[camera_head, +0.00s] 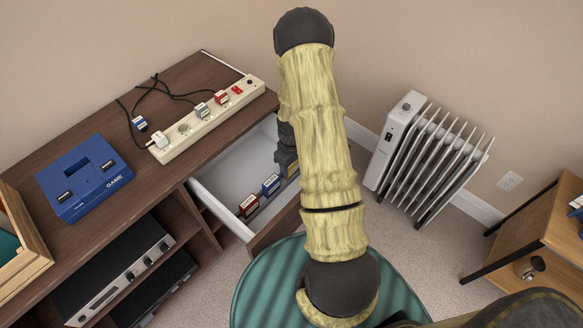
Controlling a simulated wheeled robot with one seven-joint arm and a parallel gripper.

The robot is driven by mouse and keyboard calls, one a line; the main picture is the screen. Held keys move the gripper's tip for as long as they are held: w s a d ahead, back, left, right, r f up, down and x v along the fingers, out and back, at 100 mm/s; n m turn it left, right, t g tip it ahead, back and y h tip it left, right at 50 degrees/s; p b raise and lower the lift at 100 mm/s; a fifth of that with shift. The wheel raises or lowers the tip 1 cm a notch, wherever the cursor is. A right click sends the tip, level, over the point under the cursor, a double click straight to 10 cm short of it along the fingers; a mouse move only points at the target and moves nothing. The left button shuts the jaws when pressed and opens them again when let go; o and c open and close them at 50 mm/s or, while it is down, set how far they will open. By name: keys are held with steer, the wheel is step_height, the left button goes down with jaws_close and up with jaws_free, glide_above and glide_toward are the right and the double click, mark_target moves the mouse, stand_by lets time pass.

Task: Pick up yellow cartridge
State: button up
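An open white drawer (222,184) holds small cartridges in a row: a dark red one (249,206), a blue one (271,185), and a small yellow piece (293,170) that looks like the yellow cartridge. Most of the yellow piece is hidden by my arm and gripper. My gripper (286,164) is dark and points down into the drawer, right at the yellow piece. Its fingers are mostly hidden, so I cannot tell whether they are open, shut or touching it.
The dark wood cabinet holds a blue game console (84,177), a power strip (208,118) with plugs and cables, and a wooden crate (20,240). A silver stereo (112,270) sits on its shelf. A green ribbed round seat (262,290), a white radiator (425,160) and a wooden side table (535,228) stand nearby.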

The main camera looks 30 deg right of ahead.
step_height(320, 180, up, 10)
steer(key=shift+p, duration=0.45)
stand_by(0.7)
steer(key=a+r+m+p, duration=0.1)
steer(key=a+r+p, duration=0.3)
steer(key=r+p, duration=0.3)
steer(key=w+a+r+m+p, duration=0.1)
steer(key=a+r+p, duration=0.4)
steer(key=p, duration=0.9)
steer(key=w+a+r+m+p, duration=0.1)
steer(key=a+r+p, duration=0.3)
steer(key=r+p, duration=0.6)
steer(key=shift+a+m+p, duration=0.3)
steer(key=shift+m+p, duration=0.05)
steer(key=shift+m, duration=0.25)
steer(key=shift+r, duration=0.1)
